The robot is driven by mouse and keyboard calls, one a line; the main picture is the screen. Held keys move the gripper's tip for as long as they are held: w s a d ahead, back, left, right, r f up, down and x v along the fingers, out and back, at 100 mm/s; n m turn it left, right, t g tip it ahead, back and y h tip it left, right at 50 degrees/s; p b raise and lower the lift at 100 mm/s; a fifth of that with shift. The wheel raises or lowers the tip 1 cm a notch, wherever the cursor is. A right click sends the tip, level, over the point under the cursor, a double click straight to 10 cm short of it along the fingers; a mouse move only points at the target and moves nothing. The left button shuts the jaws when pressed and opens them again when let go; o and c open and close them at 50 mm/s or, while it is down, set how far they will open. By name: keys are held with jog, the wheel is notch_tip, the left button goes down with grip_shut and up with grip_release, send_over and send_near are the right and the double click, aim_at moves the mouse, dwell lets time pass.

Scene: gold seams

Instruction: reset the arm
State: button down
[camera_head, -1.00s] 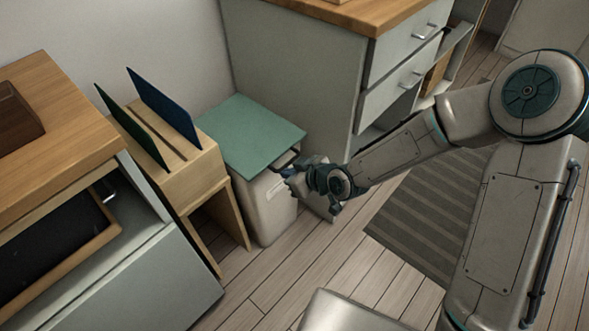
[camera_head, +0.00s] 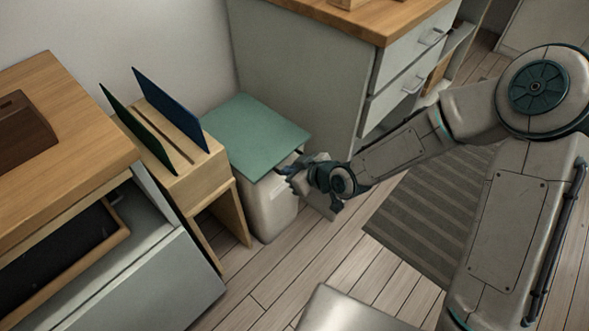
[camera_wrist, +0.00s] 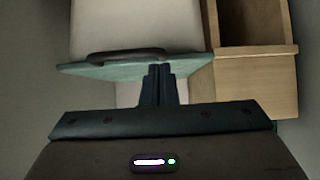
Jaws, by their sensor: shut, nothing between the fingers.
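My gripper (camera_head: 292,168) is at the front right edge of a bin with a flat green lid (camera_head: 255,135) and a pale body (camera_head: 268,205). In the wrist view my gripper (camera_wrist: 160,70) shows its two dark fingers together, with nothing between them. The fingertips are close to the lid's edge (camera_wrist: 90,70) and to a dark curved handle (camera_wrist: 128,55) on the bin. I cannot tell whether they touch. My arm reaches in from the right of the head view. The lid lies flat on the bin.
A wooden stand (camera_head: 205,180) with green and blue panels is left of the bin. A wood-topped counter (camera_head: 60,130) with an open drawer stands at far left. A drawer cabinet (camera_head: 300,60) is behind the bin. A striped mat (camera_head: 425,215) lies on clear floor.

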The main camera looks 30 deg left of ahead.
jog(key=s+d+f, duration=0.2)
jog(key=d+f, duration=0.2)
jog(key=d, duration=0.6)
jog(key=shift+d+r, duration=0.1)
jog(key=w+d+r+m+t+h+p, duration=0.1)
jog(key=w+d+r+m+h+p, duration=0.25)
jog(key=d+r+p, duration=0.6)
jog(key=w+d+r+m+t+h+p, duration=0.1)
jog(key=w+d+r+m+h+p, duration=0.15)
jog(key=d+r+h+p, duration=0.65)
jog(key=s+d+r+m+p, duration=0.3)
jog(key=s+r, duration=0.1)
jog(key=r, duration=0.7)
jog(key=s+d+r+m+g+y+p, duration=0.1)
jog(key=s+d+r+m+p, duration=0.2)
jog(key=r, duration=0.8)
jog(key=s+d+r+m+g+y+p, duration=0.1)
jog(key=s+d+r+m+p, duration=0.2)
jog(key=r, duration=0.7)
jog(key=shift+s+d+r+p, duration=0.4)
jog(key=shift+s+d, duration=0.75)
jog(key=shift+s, duration=0.05)
